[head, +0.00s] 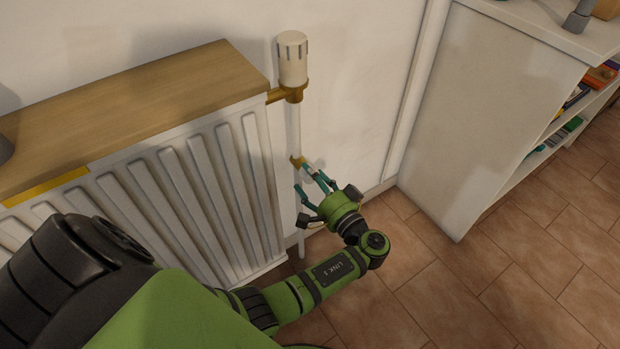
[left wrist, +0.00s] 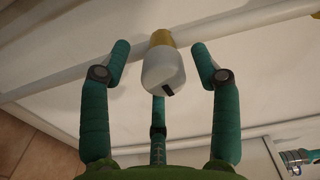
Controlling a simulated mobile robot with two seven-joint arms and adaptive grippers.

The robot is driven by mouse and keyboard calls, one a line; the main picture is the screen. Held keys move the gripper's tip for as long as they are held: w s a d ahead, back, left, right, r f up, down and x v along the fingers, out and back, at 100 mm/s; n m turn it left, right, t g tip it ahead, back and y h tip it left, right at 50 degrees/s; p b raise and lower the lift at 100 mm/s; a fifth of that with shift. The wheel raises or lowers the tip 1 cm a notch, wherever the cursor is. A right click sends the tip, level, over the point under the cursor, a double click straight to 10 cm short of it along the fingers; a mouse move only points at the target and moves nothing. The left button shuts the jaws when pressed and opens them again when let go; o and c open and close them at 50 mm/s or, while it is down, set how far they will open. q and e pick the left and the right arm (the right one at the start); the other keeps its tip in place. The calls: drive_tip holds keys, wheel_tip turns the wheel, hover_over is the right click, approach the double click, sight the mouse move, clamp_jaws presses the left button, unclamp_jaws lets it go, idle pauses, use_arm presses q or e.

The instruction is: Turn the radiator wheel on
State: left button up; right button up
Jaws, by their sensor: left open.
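A small pale knob (left wrist: 163,72) with a dark mark on its end sits on a brass neck on the white pipe. In the head view the brass fitting (head: 297,161) shows partway down the pipe, with the knob partly hidden by my fingers. My left gripper (head: 311,183) is open in front of it, fingers pointing at the pipe. In the left wrist view its fingers stand around the knob with gaps at both sides; I see no contact there. A larger white ridged cylinder (head: 292,60) stands upright on a brass valve higher up, clear of the gripper. My right gripper is not in view.
The white ribbed radiator (head: 215,175) with a wooden shelf top (head: 130,115) is left of the pipe. A white bookshelf (head: 470,120) stands at the right. The tiled floor (head: 450,290) between is clear. The wall is close behind the pipe.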

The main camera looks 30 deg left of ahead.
use_arm(q)
drive_tip(key=v, duration=0.7)
idle(0.3)
drive_tip(key=s+f+g+h, duration=0.4)
drive_tip(key=s+f+h, duration=1.05)
drive_tip(key=f, duration=0.55)
drive_tip(key=s+r+g+h+p, duration=0.1)
drive_tip(key=s+r+h+p, duration=0.1)
drive_tip(key=s+p, duration=2)
drive_tip(key=p, duration=0.3)
drive_tip(key=shift+s+r+g, duration=0.2)
drive_tip(key=shift+s+g, duration=0.2)
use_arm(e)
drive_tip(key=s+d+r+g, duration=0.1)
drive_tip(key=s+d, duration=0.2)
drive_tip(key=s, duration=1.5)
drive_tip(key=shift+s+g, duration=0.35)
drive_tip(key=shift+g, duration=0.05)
